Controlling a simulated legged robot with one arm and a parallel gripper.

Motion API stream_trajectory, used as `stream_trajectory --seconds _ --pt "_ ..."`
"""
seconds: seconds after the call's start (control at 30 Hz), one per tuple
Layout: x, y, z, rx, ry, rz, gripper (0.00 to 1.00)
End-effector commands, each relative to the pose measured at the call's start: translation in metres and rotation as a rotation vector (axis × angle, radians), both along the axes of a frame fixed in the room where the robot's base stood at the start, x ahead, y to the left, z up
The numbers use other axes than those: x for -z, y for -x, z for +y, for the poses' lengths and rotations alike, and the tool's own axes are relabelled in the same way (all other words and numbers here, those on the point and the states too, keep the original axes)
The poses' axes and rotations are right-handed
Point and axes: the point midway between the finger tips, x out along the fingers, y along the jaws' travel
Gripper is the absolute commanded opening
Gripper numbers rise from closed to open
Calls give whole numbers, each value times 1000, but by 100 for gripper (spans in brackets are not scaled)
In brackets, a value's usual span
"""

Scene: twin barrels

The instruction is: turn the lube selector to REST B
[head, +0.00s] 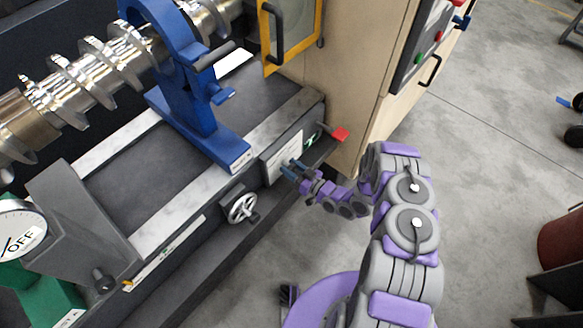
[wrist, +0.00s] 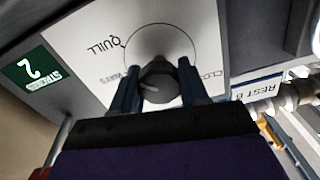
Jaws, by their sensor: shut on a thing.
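The lube selector is a dark round knob (wrist: 158,88) on a light panel (wrist: 90,55) in the wrist view. The panel appears upside down, with a circle around the knob. "QUILL" reads at its upper left, and a partly hidden word starting "CLO" at its right. A "REST B" label (wrist: 258,86) sits further right. My gripper (wrist: 157,76) has its two blue fingers on either side of the knob, shut on it. A small light mark shows on the knob; which setting it points to is unclear. In the head view my gripper (head: 291,168) reaches the panel (head: 284,155) and hides the knob.
A red-ended lever (head: 339,134) sticks out right of the panel. A handwheel (head: 242,208) is on the machine front to the left. A blue steady rest (head: 190,90) stands above. A tan cabinet (head: 345,60) rises behind. Grey floor (head: 480,150) lies open to the right.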

Motion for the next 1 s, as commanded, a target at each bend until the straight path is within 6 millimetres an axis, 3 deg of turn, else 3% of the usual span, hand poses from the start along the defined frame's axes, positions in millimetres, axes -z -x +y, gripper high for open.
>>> stream_trajectory --seconds 0.37,1.0 --pt "-2 -1 -1 4 136 -175 14" --pt "-1 1 1 2 507 -656 13"
